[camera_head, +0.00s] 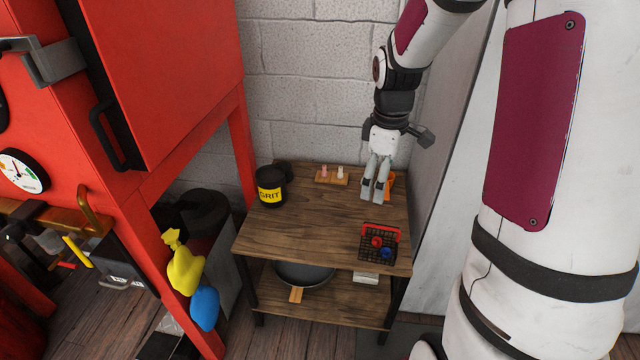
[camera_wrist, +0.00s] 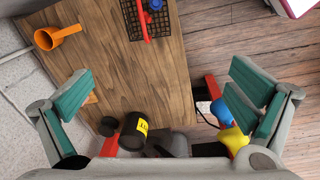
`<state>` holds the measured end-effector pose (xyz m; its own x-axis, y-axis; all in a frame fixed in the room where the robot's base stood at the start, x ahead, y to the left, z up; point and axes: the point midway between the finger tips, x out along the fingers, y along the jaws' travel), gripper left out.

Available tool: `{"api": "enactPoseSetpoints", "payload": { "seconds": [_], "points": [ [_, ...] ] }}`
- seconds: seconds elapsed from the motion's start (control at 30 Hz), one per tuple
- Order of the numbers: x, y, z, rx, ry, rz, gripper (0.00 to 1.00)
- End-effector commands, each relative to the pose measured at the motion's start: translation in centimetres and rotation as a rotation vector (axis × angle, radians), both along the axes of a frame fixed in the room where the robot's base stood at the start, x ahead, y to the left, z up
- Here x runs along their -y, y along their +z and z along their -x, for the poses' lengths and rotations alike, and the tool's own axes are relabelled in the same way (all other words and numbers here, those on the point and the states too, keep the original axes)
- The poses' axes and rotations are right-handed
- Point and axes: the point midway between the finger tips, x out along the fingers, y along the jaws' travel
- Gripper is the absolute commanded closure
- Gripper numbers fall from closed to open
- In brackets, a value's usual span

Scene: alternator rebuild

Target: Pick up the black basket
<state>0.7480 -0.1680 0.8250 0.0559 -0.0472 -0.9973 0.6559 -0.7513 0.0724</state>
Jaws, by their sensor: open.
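The black basket (camera_head: 368,249) is a small wire basket with a red handle, standing on the wooden table's top near its front right corner. Red and blue items sit inside it. In the wrist view the basket (camera_wrist: 133,22) is at the top edge and partly cut off. My gripper (camera_head: 374,196) is over the back right of the table, behind the basket and apart from it. In the wrist view my gripper's fingers (camera_wrist: 160,100) are spread wide with nothing between them.
On the wooden table (camera_head: 310,228) stand a black grit can (camera_head: 270,188), a small wooden rack (camera_head: 332,177) and an orange cup (camera_wrist: 55,38) near my gripper. A pan (camera_head: 303,273) is on the lower shelf. A red cabinet (camera_head: 165,75) stands left, a wall right. The table's middle is clear.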

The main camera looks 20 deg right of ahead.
Motion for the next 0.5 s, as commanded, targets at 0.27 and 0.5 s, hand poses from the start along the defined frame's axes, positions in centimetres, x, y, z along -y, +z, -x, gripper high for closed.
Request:
{"api": "enactPoseSetpoints", "payload": {
  "seconds": [0.27,0.5],
  "points": [
    [4.3,-11.1,-2.2,-0.055,0.144,-0.038,0.0],
    [4.9,-13.9,-2.3,-0.062,0.171,-0.044,0.0]
  ]
}}
